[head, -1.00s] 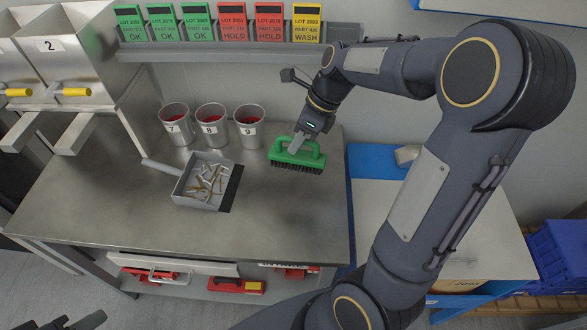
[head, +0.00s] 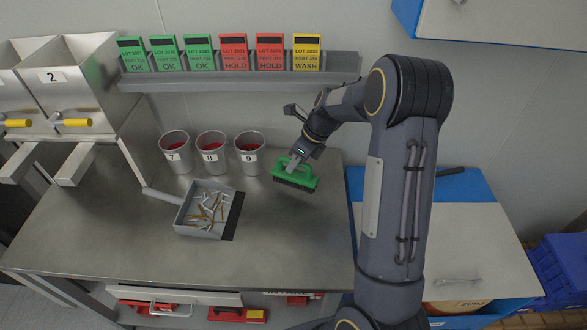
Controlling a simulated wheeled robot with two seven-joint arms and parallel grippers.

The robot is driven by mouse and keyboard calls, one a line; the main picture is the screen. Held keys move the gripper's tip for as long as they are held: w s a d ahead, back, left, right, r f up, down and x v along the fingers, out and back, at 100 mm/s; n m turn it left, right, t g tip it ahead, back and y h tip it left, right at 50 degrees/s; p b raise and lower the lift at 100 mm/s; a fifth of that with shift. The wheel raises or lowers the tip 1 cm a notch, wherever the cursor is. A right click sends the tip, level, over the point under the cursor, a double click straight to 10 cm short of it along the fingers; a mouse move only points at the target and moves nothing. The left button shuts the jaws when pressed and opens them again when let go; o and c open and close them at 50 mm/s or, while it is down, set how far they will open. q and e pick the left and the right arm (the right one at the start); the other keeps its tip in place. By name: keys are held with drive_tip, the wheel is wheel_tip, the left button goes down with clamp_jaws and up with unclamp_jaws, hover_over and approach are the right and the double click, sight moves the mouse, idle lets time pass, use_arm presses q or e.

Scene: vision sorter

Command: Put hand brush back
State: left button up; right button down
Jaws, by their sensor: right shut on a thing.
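The green hand brush (head: 296,177) with dark bristles is at the right part of the steel bench, right of the dustpan. My right gripper (head: 293,163) is shut on its handle from above. The bristles point down; I cannot tell whether they touch the bench top. A grey dustpan (head: 183,201) with several small metal and brass pins in it lies on the bench to the left. My left gripper does not show.
Metal cups numbered 7 (head: 175,157), 8 (head: 211,158) and 9 (head: 249,157) stand behind the dustpan. A wall rail (head: 341,68) holds coloured lot cards. A lower shelf carries red items (head: 229,314). A blue-edged white cabinet (head: 470,240) stands at the right. The bench front is clear.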

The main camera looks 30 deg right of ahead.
sight(294, 172)
drive_tip(key=shift+w+d+f, duration=0.1)
drive_tip(key=shift+w+f, duration=0.25)
drive_tip(key=shift+f, duration=1.65)
drive_tip(key=shift+f, duration=0.2)
drive_tip(key=c, duration=1.4)
unclamp_jaws()
drive_tip(key=shift+r, duration=0.15)
